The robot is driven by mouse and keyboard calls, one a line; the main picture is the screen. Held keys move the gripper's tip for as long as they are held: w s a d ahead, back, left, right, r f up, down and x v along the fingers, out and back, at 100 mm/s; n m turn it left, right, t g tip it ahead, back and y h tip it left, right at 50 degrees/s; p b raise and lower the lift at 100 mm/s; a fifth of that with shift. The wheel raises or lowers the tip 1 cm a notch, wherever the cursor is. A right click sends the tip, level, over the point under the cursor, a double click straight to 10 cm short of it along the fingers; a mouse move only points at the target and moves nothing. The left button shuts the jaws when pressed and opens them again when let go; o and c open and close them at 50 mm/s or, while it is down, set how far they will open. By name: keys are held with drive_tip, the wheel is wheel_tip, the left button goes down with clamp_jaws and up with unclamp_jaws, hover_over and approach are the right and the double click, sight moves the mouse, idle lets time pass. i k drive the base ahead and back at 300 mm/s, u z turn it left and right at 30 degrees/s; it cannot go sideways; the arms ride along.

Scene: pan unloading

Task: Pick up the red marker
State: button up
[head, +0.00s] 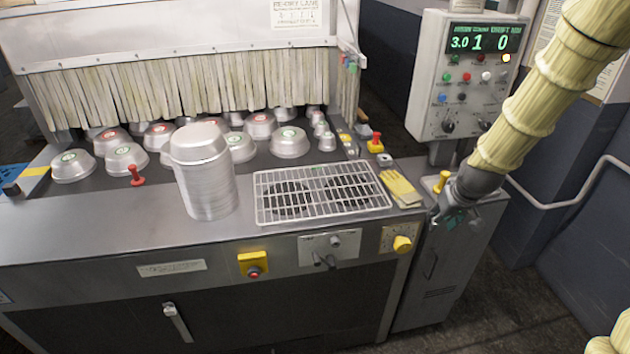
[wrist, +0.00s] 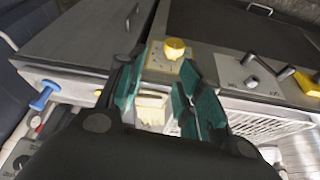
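A red marker, a small peg with a flared base (head: 136,175), stands on the left part of the machine's steel deck, left of the stack of pans. A small red item (wrist: 36,122) shows at the left of the wrist view; I cannot tell whether it is another marker. My gripper (head: 452,218) is far to the right of the peg, beside the side cabinet, pointing down. In the wrist view its teal fingers (wrist: 160,92) are apart with nothing held between them.
A yellow peg (head: 441,181) stands beside my gripper. A blue peg (wrist: 43,97) shows in the wrist view. Several pans (head: 126,158) and a control box (head: 465,75) stand behind.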

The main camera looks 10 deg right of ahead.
sight(136, 181)
drive_tip(key=u, duration=2)
drive_tip(key=i, duration=1.85)
drive_tip(key=z, duration=0.85)
